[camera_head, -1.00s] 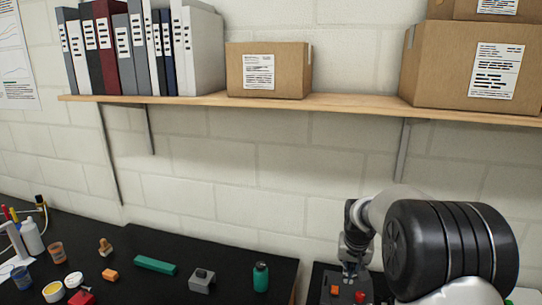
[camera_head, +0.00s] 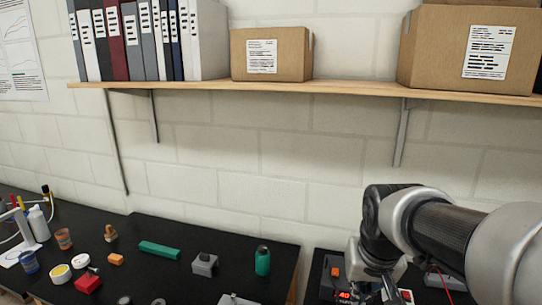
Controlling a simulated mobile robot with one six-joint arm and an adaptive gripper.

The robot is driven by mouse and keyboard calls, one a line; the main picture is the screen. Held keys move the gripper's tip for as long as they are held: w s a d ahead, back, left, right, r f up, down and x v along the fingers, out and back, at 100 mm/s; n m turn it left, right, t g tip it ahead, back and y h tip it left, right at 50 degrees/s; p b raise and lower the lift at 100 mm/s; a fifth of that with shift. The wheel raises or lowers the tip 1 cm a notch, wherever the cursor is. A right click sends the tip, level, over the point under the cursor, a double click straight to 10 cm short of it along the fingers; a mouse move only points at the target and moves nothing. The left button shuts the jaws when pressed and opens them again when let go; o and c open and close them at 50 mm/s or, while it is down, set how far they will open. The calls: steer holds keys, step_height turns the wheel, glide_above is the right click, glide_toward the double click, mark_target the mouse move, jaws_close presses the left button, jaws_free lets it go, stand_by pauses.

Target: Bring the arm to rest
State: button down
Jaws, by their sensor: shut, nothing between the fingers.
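My arm reaches in from the right edge, in front of the wall and below the shelf. Its dark, thick wrist joint bends downward. My gripper (camera_head: 388,287) hangs below the wrist near the bottom edge, pointing down beside a dark box with red and orange parts. It is shut and holds nothing. The fingertips are small and partly cut off or hidden, so contact with the box cannot be told.
The black table (camera_head: 215,228) holds a green bar (camera_head: 160,249), a grey block (camera_head: 204,264), a green bottle (camera_head: 262,261), a red block (camera_head: 88,283) and small pots. The dark box (camera_head: 333,277) stands right of a gap. A wooden shelf (camera_head: 340,90) carries binders and cartons.

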steer(key=s+a+f+b, duration=0.1)
steer(key=s+f, duration=0.1)
steer(key=s, duration=0.7)
steer(key=s+a+f+n+b, duration=0.1)
steer(key=s+a+f+b, duration=0.1)
steer(key=s, duration=0.8)
steer(key=shift+s+f+n+t+y, duration=0.25)
steer(key=shift+f+n+t+y, duration=0.05)
steer(key=shift+f, duration=0.05)
